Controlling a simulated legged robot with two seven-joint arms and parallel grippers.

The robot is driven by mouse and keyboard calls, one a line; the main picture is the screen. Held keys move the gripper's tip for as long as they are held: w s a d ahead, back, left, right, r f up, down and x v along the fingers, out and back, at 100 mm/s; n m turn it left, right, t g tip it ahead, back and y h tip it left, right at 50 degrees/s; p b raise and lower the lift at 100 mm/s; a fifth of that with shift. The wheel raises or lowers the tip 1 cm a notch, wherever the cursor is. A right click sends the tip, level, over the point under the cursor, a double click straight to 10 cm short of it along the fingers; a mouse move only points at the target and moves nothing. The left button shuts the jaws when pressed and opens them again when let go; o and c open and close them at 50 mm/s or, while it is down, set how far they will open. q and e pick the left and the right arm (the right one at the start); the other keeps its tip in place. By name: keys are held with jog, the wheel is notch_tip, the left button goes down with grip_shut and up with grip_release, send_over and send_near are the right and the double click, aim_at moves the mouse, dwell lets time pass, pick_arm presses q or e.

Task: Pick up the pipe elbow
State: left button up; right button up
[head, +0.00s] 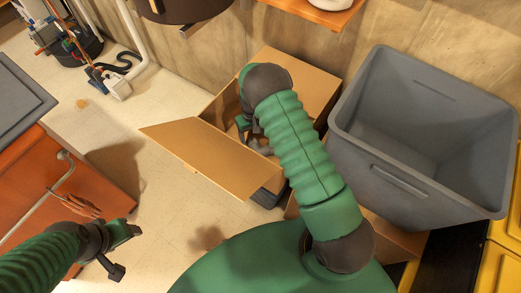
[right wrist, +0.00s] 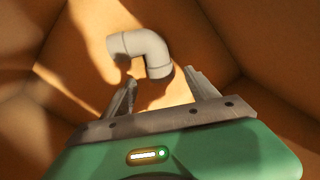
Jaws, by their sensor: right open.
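The grey pipe elbow (right wrist: 145,48) lies on the brown floor of a box in the right wrist view, just beyond my fingertips. My right gripper (right wrist: 160,80) is open and empty, with its fingers pointing toward the elbow's near end. In the head view my right gripper (head: 256,142) reaches down into the open cardboard box (head: 205,152), partly hidden by my arm. I cannot clearly pick out the elbow there. My left gripper (head: 121,252) is at the lower left, with its fingers apart and nothing between them.
A large grey bin (head: 400,180) stands right of the box. A wooden shelf (head: 325,10) juts from the back wall. Pale floor lies clear between cabinet and box.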

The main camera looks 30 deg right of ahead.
aim_at(253, 141)
jog(key=f+b, duration=0.2)
jog(key=f, duration=0.3)
jog(key=shift+d, duration=0.2)
jog(key=shift+a+f, duration=0.1)
jog(key=shift+a, duration=0.05)
jog(key=shift+a+r, duration=0.25)
jog(key=shift+c, duration=0.3)
jog(key=shift+d+f, duration=0.15)
jog(key=shift+d, duration=0.15)
jog(key=c, duration=1)
jog(key=shift+a, duration=0.1)
jog(key=c, duration=0.4)
